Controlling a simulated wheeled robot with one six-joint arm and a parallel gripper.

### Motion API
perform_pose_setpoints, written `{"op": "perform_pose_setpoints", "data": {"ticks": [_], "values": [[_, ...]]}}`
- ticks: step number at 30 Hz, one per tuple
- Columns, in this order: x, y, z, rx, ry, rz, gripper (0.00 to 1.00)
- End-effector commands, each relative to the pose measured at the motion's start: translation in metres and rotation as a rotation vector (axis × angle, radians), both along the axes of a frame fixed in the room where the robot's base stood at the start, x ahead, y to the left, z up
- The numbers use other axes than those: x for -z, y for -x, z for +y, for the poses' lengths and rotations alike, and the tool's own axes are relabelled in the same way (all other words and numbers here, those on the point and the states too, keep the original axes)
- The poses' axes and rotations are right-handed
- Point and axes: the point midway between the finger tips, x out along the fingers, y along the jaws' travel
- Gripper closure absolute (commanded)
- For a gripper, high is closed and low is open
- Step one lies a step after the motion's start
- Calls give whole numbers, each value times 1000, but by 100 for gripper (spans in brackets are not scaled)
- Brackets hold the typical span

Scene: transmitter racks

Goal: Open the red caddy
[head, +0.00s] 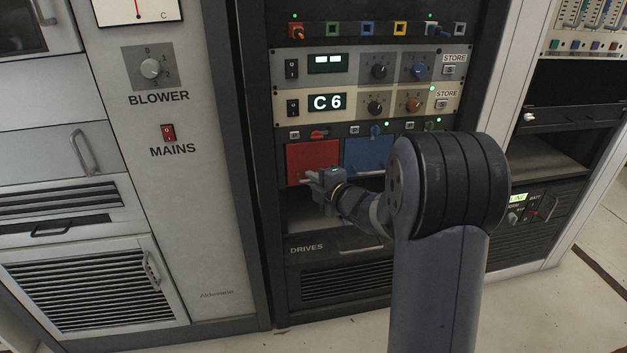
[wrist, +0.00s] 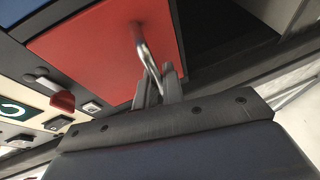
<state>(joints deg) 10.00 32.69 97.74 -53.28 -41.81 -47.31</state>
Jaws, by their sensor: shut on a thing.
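The red caddy (head: 312,160) sits in the rack at the left of its row, its front flush beside the blue caddy (head: 368,155). In the wrist view the red caddy's front (wrist: 95,55) fills the upper left, with a metal handle (wrist: 142,45) standing out from it. My gripper (head: 312,178) is at the lower part of the red front. In the wrist view my gripper's fingers (wrist: 158,85) are closed around the end of the handle. The fingers and my arm hide part of the handle and the lower right of the caddies in the head view.
Above the caddies is a row with a red lever (head: 319,134), small switches and a blue knob (head: 376,131). Below is a dark open bay and a drawer marked DRIVES (head: 306,249). Clear floor shows at the bottom.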

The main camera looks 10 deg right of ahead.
Motion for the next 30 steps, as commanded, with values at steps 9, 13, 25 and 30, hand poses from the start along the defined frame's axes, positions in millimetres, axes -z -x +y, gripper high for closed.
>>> {"op": "perform_pose_setpoints", "data": {"ticks": [9, 13, 25, 30], "values": [[2, 57, -1, 2, 0, -1, 100], [1, 83, -1, 3, 1, 0, 100], [1, 132, -1, 2, 0, 0, 100], [0, 132, -1, 2, 1, 1, 100]]}}
